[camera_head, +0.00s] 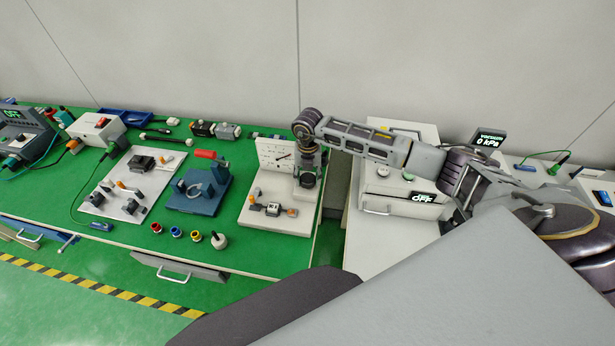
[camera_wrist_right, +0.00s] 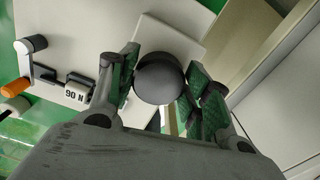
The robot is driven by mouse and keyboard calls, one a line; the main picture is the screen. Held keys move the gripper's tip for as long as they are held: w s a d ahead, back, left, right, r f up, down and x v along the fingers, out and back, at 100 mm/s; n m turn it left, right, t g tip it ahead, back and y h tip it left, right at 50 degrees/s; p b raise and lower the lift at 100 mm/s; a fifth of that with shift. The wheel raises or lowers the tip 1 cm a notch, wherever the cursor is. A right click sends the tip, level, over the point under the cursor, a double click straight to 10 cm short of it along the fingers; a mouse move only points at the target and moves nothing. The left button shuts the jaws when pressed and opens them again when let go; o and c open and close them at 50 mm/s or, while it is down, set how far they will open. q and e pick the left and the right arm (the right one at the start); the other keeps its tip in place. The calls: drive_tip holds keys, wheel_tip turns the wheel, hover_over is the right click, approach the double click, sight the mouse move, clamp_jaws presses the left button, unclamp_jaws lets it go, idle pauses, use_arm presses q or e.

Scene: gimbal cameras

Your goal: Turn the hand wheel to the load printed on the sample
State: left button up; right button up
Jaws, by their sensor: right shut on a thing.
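The test stand is a white base (camera_head: 262,222) with an upright white dial plate (camera_head: 273,151) bearing a dark needle; I cannot read its scale. The sample (camera_head: 272,208) is clamped on the base; its label reads "90 N" in the right wrist view (camera_wrist_right: 76,96). The hand wheel shows as a dark round knob (camera_wrist_right: 158,78) in the right wrist view. My right gripper (camera_head: 307,172), from above at the base's right side, is shut on it, its green-padded fingers (camera_wrist_right: 160,90) on both sides. My left gripper is not in view.
A blue fixture with a red handle (camera_head: 205,155) and a white board of parts (camera_head: 130,185) stand to the left. Several small coloured pots (camera_head: 176,231) sit in front.

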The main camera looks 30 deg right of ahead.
sight(308, 177)
drive_tip(key=shift+d+m, duration=0.1)
drive_tip(key=shift+m, duration=1.4)
drive_tip(key=o, duration=1)
drive_tip(key=shift+o, duration=0.2)
wheel_tip(308, 177, up, 12)
